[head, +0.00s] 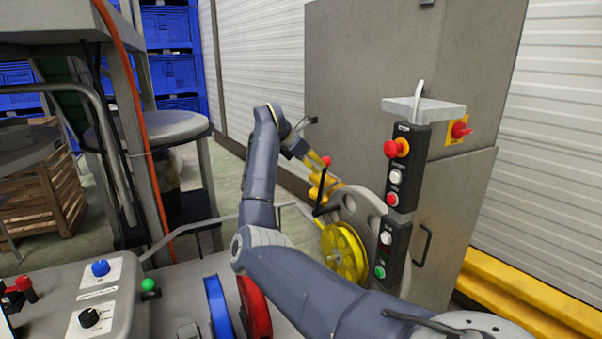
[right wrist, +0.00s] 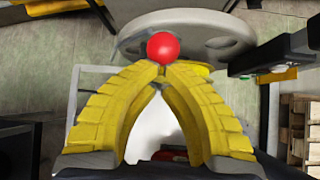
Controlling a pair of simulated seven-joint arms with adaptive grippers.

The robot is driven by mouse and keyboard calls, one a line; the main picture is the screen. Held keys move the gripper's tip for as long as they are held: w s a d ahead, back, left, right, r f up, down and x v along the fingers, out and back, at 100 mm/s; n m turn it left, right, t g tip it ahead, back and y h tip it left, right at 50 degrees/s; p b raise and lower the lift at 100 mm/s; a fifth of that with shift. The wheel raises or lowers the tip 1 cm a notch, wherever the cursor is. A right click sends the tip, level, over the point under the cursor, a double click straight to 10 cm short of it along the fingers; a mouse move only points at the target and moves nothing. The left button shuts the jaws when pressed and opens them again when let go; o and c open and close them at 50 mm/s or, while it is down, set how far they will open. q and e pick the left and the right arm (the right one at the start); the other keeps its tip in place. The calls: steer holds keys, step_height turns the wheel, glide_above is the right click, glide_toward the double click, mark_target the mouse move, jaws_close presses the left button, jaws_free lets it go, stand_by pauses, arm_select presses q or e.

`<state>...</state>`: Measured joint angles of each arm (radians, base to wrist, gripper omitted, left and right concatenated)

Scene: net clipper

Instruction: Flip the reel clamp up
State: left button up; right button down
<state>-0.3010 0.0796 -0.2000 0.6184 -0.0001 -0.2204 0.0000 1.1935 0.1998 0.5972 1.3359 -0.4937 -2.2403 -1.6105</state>
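The yellow reel (head: 344,252) is on a grey round plate (head: 366,212) right of centre in the head view. The reel clamp shows as a dark lever (head: 319,211) with a red ball knob (head: 327,161); the knob also shows in the right wrist view (right wrist: 163,48). My right gripper (head: 324,187) has yellow fingers at the lever, just below the knob. In the right wrist view its fingertips (right wrist: 161,70) come together right at the knob's base, apparently around the thin shaft, which is mostly hidden. My left gripper is not in view.
A control box (head: 404,170) with buttons stands close to the right of the reel. Blue (head: 218,308) and red (head: 255,306) discs are at the lower middle. A control panel (head: 95,300) is at lower left. A grey cabinet (head: 380,80) stands behind.

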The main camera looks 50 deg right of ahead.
steer(key=shift+w+d+r, duration=0.1)
steer(key=shift+w+d, duration=0.1)
steer(key=shift+w, duration=0.05)
steer(key=shift+a, duration=0.1)
stand_by(0.4)
steer(key=w+a+r, duration=0.2)
steer(key=w+a, duration=0.4)
steer(key=shift+w+a, duration=0.25)
steer(key=shift+a, duration=0.1)
stand_by(0.5)
stand_by(0.5)
